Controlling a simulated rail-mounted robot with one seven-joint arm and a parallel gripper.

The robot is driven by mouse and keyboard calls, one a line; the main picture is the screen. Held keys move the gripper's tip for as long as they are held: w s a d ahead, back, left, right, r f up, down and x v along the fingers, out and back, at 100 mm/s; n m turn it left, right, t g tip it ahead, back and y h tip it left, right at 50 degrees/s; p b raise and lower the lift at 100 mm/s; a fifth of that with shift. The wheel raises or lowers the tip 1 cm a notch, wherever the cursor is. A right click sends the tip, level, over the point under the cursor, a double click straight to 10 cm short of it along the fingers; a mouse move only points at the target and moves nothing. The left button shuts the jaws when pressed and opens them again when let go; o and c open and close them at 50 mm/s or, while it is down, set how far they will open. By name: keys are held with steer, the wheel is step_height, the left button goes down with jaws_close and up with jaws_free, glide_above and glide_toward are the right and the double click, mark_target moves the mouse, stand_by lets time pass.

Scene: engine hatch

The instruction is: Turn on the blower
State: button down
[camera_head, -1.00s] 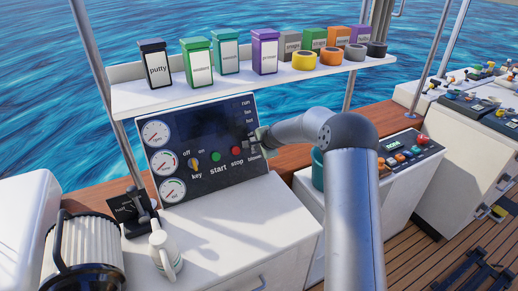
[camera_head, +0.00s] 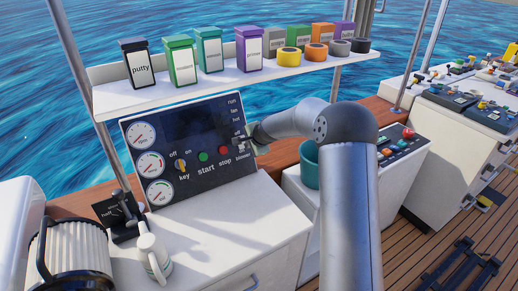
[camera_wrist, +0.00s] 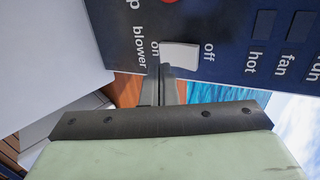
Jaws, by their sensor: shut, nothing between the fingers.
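The blower switch (camera_wrist: 180,56) is a white rocker on the dark control panel (camera_wrist: 225,22). In the wrist view it sits between the words "on" and "off", beside the "blower" label. My gripper (camera_wrist: 165,70) is shut and empty, its fingertips close to the switch at its "on" end. I cannot tell whether they touch it. In the head view the control panel (camera_head: 185,130) stands upright under a shelf, and my gripper (camera_head: 251,141) is at its right edge by the "blower" label. The switch is small and partly hidden there.
Red stop button (camera_head: 225,149), green start button (camera_head: 203,157) and key switch (camera_head: 181,165) sit left of the blower label. The shelf (camera_head: 230,84) with boxes and tape rolls overhangs the panel. A white mug (camera_head: 153,258) and a lever stand on the counter, lower left.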

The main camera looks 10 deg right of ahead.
steer(key=s+d+r+b, duration=0.2)
steer(key=s+r, duration=0.3)
steer(key=s, duration=0.4)
steer(key=shift+s+d+r+b, duration=0.15)
steer(key=shift+s+d+b, duration=0.25)
steer(key=shift+d, duration=0.1)
steer(key=shift+w, duration=0.1)
steer(key=s+a+f+n+g+h, duration=0.1)
steer(key=s+n+g, duration=0.3)
steer(key=s, duration=1.6)
steer(key=s+a+f+n+g+h, duration=0.1)
steer(key=s+n+g, duration=0.3)
steer(key=s+n, duration=0.6)
steer(key=s+a+f, duration=0.1)
steer(key=s, duration=0.9)
steer(key=shift+s+a+n+h, duration=0.3)
steer(key=shift+s+a, duration=0.05)
steer(key=shift+f, duration=0.1)
